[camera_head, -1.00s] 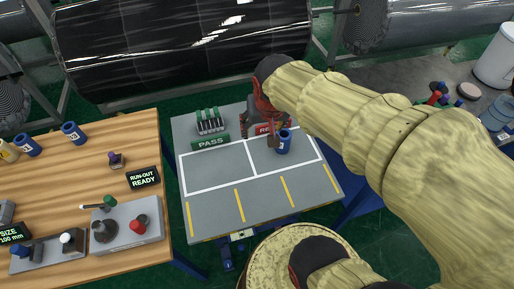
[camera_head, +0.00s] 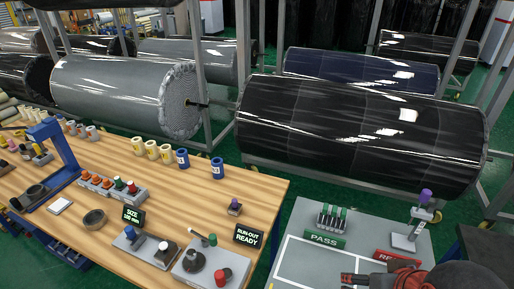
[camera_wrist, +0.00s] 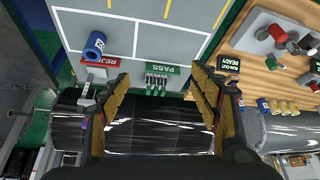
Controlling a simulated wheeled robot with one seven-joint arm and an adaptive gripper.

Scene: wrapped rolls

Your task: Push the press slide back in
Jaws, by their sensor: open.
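A blue C-shaped press (camera_head: 62,150) stands on the wooden bench at the left of the head view. A dark piece with a round hollow (camera_head: 33,194) lies at its foot; it may be the press slide, but I cannot tell how far out it is. My gripper (camera_wrist: 160,88) is open and empty in the wrist view, its fingers spread over the inspection table side. In the head view only part of it shows at the bottom edge, right of the bench and far from the press.
The grey table (camera_wrist: 140,15) holds a PASS sign (camera_head: 324,240), a REJECT sign (camera_head: 396,257) and a blue roll (camera_wrist: 95,44). A purple-topped stand (camera_head: 410,235) is behind. The bench carries gauges (camera_head: 205,265), rolls (camera_head: 165,152) and a dark ring (camera_head: 94,218). Large wrapped rolls (camera_head: 350,135) stand behind.

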